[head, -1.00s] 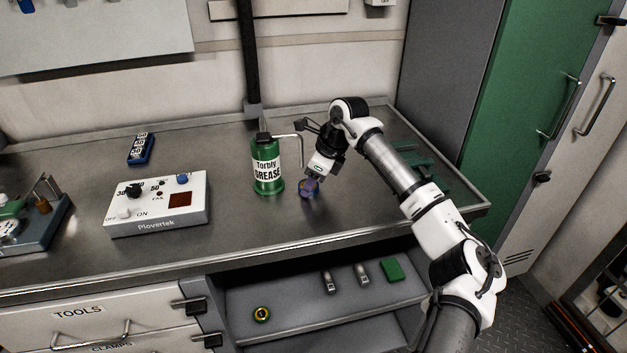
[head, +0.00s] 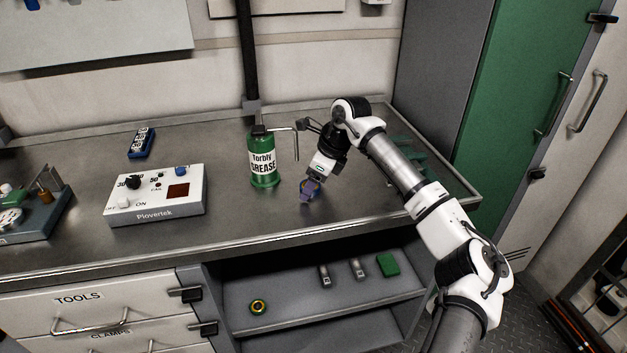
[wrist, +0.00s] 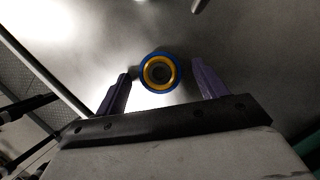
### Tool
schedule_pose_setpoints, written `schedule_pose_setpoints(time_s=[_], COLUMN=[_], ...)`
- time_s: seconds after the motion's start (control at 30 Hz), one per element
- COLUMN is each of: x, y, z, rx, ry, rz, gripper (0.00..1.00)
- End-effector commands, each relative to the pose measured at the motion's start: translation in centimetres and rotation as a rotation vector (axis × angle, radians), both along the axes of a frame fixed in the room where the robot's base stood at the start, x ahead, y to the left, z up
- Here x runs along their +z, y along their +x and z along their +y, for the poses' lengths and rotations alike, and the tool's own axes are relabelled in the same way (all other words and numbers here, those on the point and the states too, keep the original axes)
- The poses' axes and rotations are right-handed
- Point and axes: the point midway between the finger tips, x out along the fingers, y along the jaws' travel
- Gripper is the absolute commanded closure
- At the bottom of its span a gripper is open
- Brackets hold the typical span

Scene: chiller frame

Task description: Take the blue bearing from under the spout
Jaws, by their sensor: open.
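The blue bearing (wrist: 148,73), a blue ring with a yellow band and a grey centre, lies flat on the metal bench in the wrist view. My gripper (wrist: 160,84) is open, with its two purple fingers on either side of the bearing's near side and gaps to both. The bearing is not gripped. In the head view my gripper (head: 308,193) points down at the bench just right of the green grease can (head: 264,165), and its fingers mostly hide the bearing. The can's thin spout (head: 284,130) reaches right, towards my gripper.
A white Plovertek control box (head: 155,195) stands on the bench to the left, with a blue block (head: 142,142) behind it. The bench front is clear.

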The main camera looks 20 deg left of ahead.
Motion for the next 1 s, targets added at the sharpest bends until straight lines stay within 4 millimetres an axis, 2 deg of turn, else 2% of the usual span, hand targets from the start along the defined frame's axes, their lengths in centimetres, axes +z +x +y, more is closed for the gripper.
schedule_pose_setpoints(time_s=[0.23,0.37,0.8,1.0], x=[0.2,1.3,10.0,12.3], y=[0.0,0.1,0.3,0.3], z=[-0.1,-0.7,-4.2,-5.1], rx=[0.000,-0.002,-0.002,-0.001], ry=[0.000,-0.001,-0.001,0.000], rz=[0.000,-0.002,-0.004,-0.001], gripper=[0.29,0.29,0.29,0.29])
